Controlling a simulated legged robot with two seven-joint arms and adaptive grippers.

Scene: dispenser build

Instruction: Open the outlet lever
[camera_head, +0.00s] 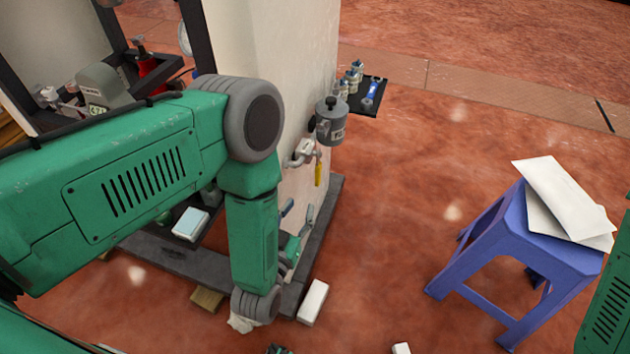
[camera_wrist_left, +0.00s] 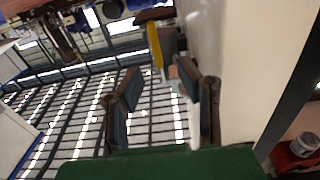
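The yellow outlet lever (camera_head: 319,172) hangs down below a valve on the side of the pale upright panel, under a grey canister (camera_head: 331,122). My left gripper (camera_head: 297,212) is below the lever, close to the panel, with its fingers pointing up. In the left wrist view the lever (camera_wrist_left: 155,46) stands ahead of the fingertips, apart from them. The left gripper (camera_wrist_left: 158,78) is open there, its two fingers spread with nothing held. My green left arm hides part of the panel in the head view.
A small dark shelf (camera_head: 368,96) with little bottles and a blue tool juts from the panel. A blue stool (camera_head: 530,245) with white sheets stands at right. A white block (camera_head: 313,301) lies by the dark base frame (camera_head: 325,225). Red floor between is clear.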

